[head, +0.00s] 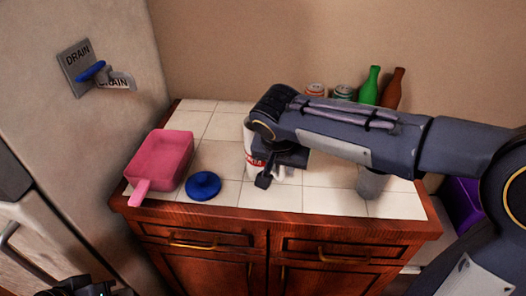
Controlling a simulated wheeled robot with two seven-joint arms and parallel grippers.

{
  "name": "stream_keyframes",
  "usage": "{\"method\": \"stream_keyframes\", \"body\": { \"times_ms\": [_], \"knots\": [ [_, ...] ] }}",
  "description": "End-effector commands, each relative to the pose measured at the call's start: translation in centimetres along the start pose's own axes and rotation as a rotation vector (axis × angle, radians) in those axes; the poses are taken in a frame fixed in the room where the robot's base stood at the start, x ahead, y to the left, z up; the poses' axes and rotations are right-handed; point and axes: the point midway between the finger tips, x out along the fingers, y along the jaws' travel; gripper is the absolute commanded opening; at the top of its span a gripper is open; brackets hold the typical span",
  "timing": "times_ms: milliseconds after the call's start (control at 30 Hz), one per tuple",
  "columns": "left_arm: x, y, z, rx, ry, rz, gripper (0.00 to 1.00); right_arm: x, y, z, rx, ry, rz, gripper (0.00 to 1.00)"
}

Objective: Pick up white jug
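A white jug-like container (248,138) with red lettering stands on the tiled counter top, mostly hidden behind my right gripper. My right gripper (273,172) reaches in from the right and points down at the container. One dark finger shows in front of the white surface; the other finger is hidden, so its grip cannot be told. Part of my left gripper (85,288) shows at the bottom left edge, low and away from the counter. Its fingers are not clear.
A pink pan (163,158) and a blue round lid (203,186) lie on the left of the tiled counter (225,125). A grey cup (370,184) stands under my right arm. Green (370,88) and brown (393,90) bottles and two cans (317,90) stand behind.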

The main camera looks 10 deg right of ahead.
Motion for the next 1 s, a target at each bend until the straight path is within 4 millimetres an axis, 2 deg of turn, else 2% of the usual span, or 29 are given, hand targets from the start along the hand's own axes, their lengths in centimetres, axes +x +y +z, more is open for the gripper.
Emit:
{"method": "stream_keyframes", "body": {
  "times_ms": [267, 433, 1000],
  "knots": [
    [0.02, -0.01, 0.01, 0.0, 0.0, 0.0, 0.0, 0.32, -0.02, 0.0, 0.0, 0.0, -0.002, 0.22],
    [0.02, -0.01, 0.01, 0.0, 0.0, 0.0, 0.0, 0.3, -0.02, 0.0, 0.0, 0.0, -0.002, 0.0],
    [-0.02, 0.01, -0.01, 0.0, 0.0, 0.0, 0.0, 0.03, -0.06, -0.14, 0.001, 0.002, -0.004, 0.0]
  ]
}}
